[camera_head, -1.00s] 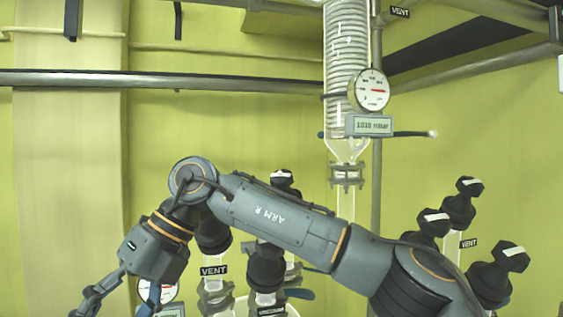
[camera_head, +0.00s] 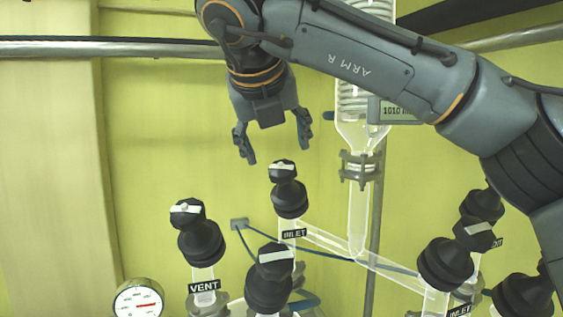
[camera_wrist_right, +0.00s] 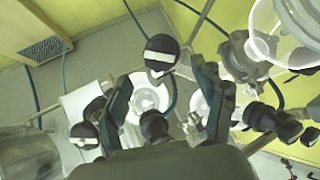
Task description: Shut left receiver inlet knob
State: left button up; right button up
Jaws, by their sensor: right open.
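The left receiver inlet knob (camera_head: 288,192) is black with a white bar on its cap and an INLET label below it. It stands upright in the middle of the head view. My right gripper (camera_head: 275,152) points down with its fingers spread, just above this knob in the picture. Nothing is between the fingertips in the head view. In the right wrist view the open fingers (camera_wrist_right: 166,85) frame black knobs, one beyond the tips (camera_wrist_right: 161,54) and one lower between them; which is the inlet knob I cannot tell. My left gripper is out of view.
A VENT knob (camera_head: 200,235) stands to the left and another black knob (camera_head: 270,278) in front. More black knobs (camera_head: 445,265) crowd the right side, one with an INLET label. A glass column (camera_head: 361,150) and sloping glass tube stand just right of the inlet knob. A gauge (camera_head: 138,300) is lower left.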

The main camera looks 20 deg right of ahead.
aim_at(281, 167)
jog(key=p+x, duration=0.1)
jog(key=x, duration=0.5)
jog(key=shift+w+r+p, duration=0.1)
jog(key=shift+p, duration=0.25)
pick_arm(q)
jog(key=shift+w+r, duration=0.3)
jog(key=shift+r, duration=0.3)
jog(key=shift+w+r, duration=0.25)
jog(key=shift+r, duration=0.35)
pick_arm(e)
jog(key=shift+w+d+f, duration=0.15)
jog(key=shift+w+f, duration=0.2)
jog(key=shift+f, duration=0.15)
jog(key=c, duration=1.2)
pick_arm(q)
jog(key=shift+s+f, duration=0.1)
pick_arm(e)
jog(key=shift+o, duration=0.2)
